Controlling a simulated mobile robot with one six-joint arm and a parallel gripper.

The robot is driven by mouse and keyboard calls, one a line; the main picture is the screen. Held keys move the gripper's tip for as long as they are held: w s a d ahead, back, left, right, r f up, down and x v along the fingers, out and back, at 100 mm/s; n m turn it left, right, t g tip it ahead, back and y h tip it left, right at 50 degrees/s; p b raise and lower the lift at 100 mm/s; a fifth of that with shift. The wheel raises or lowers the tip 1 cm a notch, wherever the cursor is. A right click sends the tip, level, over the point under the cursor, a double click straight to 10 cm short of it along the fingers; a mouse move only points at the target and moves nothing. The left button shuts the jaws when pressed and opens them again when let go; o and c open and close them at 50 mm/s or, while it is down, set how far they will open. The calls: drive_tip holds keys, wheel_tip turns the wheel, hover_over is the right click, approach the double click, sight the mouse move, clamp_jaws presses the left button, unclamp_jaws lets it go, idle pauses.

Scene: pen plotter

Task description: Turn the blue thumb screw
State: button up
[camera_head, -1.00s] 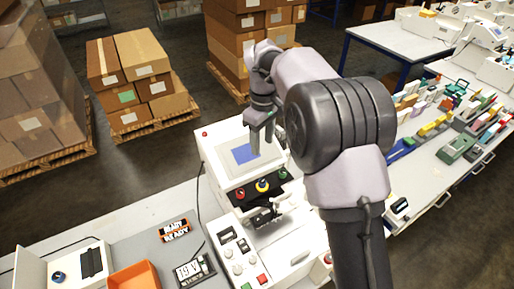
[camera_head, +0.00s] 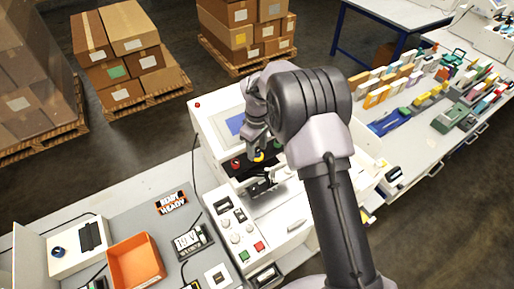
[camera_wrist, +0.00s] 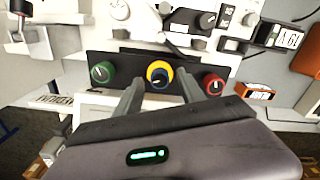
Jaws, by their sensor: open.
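A row of three round knobs sits on the black front strip of a white machine. The middle one is a blue thumb screw with a yellow ring around it (camera_wrist: 159,73); in the head view its yellow part (camera_head: 258,157) shows just below my gripper (camera_head: 256,142). My gripper also shows in the wrist view (camera_wrist: 159,82), open, with one finger on each side of the middle knob's lower part. I cannot tell whether the fingers touch it. A green knob (camera_wrist: 102,72) and a red knob (camera_wrist: 213,84) flank it, outside the fingers.
The white machine has a blue screen (camera_head: 235,125) behind the strip and a panel of knobs and buttons (camera_head: 235,228) in front. An orange bin (camera_head: 134,262) and a white box with another blue knob (camera_head: 58,252) stand at the left. Stacked cartons (camera_head: 120,45) are behind.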

drive_tip(key=shift+c, duration=0.5)
clamp_jaws()
drive_tip(key=m+b, duration=0.2)
drive_tip(key=m, duration=0.1)
drive_tip(key=m+b, duration=0.2)
drive_tip(key=m, duration=0.3)
drive_tip(key=shift+m, duration=0.3)
drive_tip(key=m+b, duration=0.2)
drive_tip(key=m, duration=0.2)
drive_tip(key=shift+d, duration=0.1)
drive_tip(key=shift+m+b, duration=0.75)
drive_tip(key=shift+m, duration=1.35)
drive_tip(key=shift+r, duration=0.1)
